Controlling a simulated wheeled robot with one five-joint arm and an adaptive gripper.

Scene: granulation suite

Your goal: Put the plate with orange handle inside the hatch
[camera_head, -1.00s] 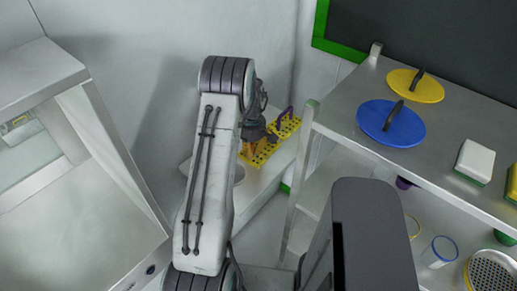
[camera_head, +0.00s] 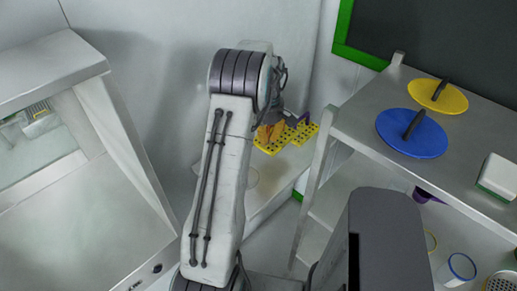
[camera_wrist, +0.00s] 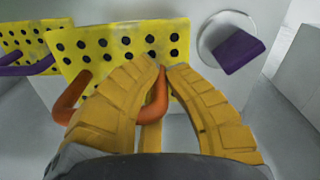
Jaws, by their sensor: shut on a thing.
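The yellow perforated plate with an orange handle (camera_wrist: 115,48) stands upright in front of my gripper (camera_wrist: 165,66) in the wrist view. The yellow fingers are closed around the orange handle (camera_wrist: 70,108), covering part of it. In the head view my gripper (camera_head: 269,131) is at the far end of the arm, beside yellow perforated plates (camera_head: 303,133) over a white surface. The arm partly hides it there. A white cabinet (camera_head: 90,180) with a window-like opening (camera_head: 40,145) is at the left, well away from my gripper; I take this opening as the hatch.
Another yellow plate (camera_wrist: 32,36) with a purple handle stands at the left of the wrist view. A pale disc with a purple handle (camera_wrist: 238,50) is at the right. A shelf (camera_head: 360,118) at the right holds a blue disc (camera_head: 425,140) and a yellow disc (camera_head: 450,97).

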